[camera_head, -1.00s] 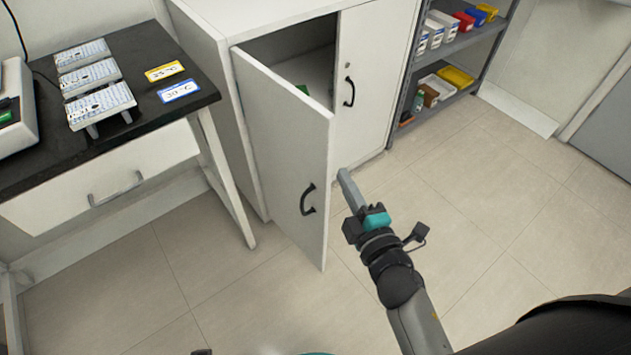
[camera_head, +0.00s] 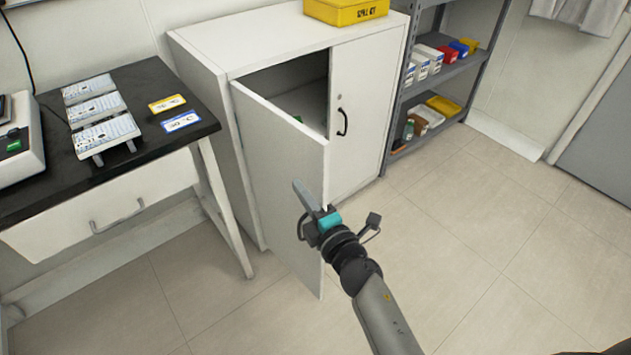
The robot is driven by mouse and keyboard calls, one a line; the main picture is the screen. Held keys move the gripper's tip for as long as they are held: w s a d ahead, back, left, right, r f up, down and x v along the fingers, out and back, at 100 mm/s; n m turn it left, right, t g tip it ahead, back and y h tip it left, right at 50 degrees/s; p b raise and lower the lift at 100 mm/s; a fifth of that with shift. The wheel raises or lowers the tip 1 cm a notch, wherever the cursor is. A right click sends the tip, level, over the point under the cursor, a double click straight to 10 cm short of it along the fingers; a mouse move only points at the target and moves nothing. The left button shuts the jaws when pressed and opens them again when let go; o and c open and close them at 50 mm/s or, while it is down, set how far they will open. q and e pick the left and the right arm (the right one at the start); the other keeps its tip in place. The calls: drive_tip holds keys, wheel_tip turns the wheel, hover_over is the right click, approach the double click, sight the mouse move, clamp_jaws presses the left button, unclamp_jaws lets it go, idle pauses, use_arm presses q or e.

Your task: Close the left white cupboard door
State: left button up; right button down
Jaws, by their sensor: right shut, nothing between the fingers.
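The left white cupboard door (camera_head: 277,165) stands ajar, swung out toward me from its hinges on the left. Its black handle (camera_head: 302,227) is partly hidden behind my right gripper. The white cupboard (camera_head: 205,95) shows a dark opening behind the door, with a small green thing inside. The right cupboard door (camera_head: 365,100) is shut. My right gripper (camera_head: 302,192) is shut and empty, its fingers in front of the open door's outer face near the free edge. I cannot tell whether it touches the door. My left gripper is out of view.
A black-topped bench (camera_head: 185,95) with a drawer stands left of the cupboard, close to the door's hinge side. A grey shelf rack (camera_head: 455,65) with bins stands to the right. A yellow box (camera_head: 346,12) sits on the cupboard. The floor at right is clear.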

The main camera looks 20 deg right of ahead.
sight(316, 181)
drive_tip(key=shift+w+d, duration=0.5)
drive_tip(key=shift+d, duration=0.4)
drive_tip(key=shift+w+d, duration=0.45)
drive_tip(key=shift+d, duration=0.45)
drive_tip(key=shift+d, duration=0.1)
